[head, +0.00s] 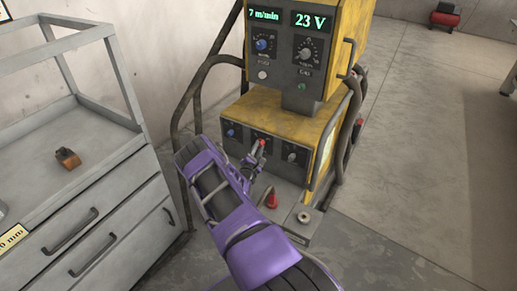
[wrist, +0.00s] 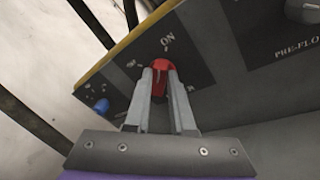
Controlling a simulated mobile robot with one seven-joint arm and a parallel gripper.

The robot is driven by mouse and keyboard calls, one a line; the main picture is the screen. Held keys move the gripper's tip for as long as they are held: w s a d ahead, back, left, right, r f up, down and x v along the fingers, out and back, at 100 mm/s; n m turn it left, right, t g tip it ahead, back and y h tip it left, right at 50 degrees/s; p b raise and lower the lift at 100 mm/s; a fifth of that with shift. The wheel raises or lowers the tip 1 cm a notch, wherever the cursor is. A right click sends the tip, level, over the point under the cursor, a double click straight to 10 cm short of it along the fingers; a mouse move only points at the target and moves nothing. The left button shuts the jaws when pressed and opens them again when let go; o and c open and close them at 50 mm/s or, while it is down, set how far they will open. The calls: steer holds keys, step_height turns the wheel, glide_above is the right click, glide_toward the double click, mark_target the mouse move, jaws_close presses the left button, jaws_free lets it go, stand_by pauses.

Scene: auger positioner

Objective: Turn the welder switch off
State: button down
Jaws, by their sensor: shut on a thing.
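The yellow and dark grey welder (head: 270,115) stands in the middle of the head view, its two displays lit with "7 m/min" and "23 V". The red welder switch (wrist: 162,68) is on its lower panel, under the "ON" mark in the wrist view. My gripper (wrist: 160,85) is shut on the red switch, one finger on each side of it. The fingers hide the lower part of the switch. In the head view my gripper (head: 258,152) reaches the lower panel from the front, and a bit of red shows at its tips.
A blue knob (wrist: 101,105) is left of the switch and a grey knob (head: 292,157) right of it. Dark hoses (head: 190,95) loop beside the welder. A grey drawer cabinet (head: 100,215) stands at left with a small orange-brown part (head: 67,158).

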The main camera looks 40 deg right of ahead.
steer(key=n+g, duration=0.1)
steer(key=n, duration=0.3)
steer(key=w+n+g, duration=0.1)
steer(key=n+g, duration=0.1)
steer(key=n, duration=0.3)
steer(key=n+g, duration=0.2)
steer(key=n, duration=0.3)
steer(key=shift+w+a+r+y, duration=0.15)
steer(key=shift+a+r+y, duration=0.1)
steer(key=shift+a+y, duration=0.05)
steer(key=shift+n, duration=0.3)
stand_by(0.3)
steer(key=c, duration=0.8)
jaws_free()
steer(key=shift+o, duration=0.2)
steer(key=p+v, duration=0.3)
steer(key=v, duration=1.4)
steer(key=shift+a, duration=0.25)
steer(key=shift+w+r, duration=0.1)
